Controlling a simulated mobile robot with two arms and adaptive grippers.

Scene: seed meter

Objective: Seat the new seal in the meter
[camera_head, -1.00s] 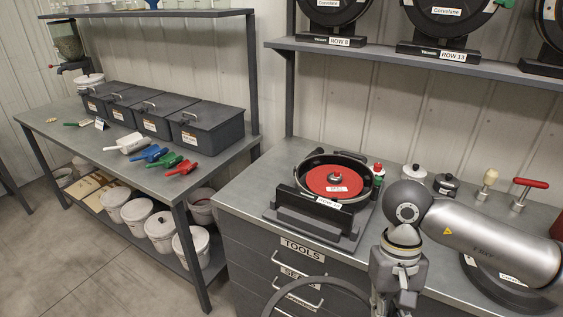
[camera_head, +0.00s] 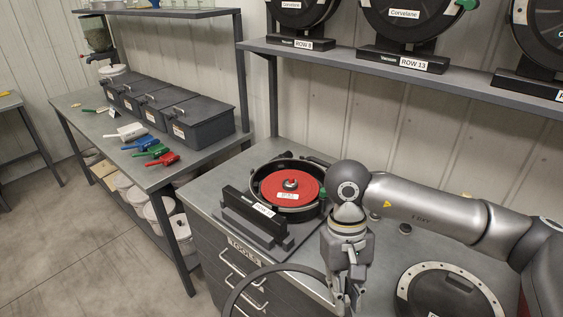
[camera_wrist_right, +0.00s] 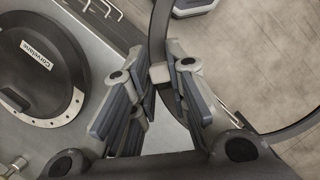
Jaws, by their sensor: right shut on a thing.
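The seed meter (camera_head: 258,222) stands on the grey bench in the head view. Its round black housing is open upward, with a red disc (camera_head: 285,190) inside. My right gripper (camera_head: 347,300) is in front of the bench, right of and nearer than the meter. It is shut on the new seal (camera_head: 262,271), a large thin dark ring. The ring hangs out to the left of the fingers, apart from the meter, and its lower part is cut off. In the right wrist view the seal (camera_wrist_right: 157,35) passes between the fingers (camera_wrist_right: 160,78), with a pale tab there. My left gripper is not in view.
A black round cover with a grey rim (camera_head: 408,284) lies on the bench right of my gripper. Labelled drawers (camera_head: 240,262) are below the meter. A shelf (camera_head: 420,75) with more meters runs above. A side bench (camera_head: 75,105) with bins and coloured scoops stands left.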

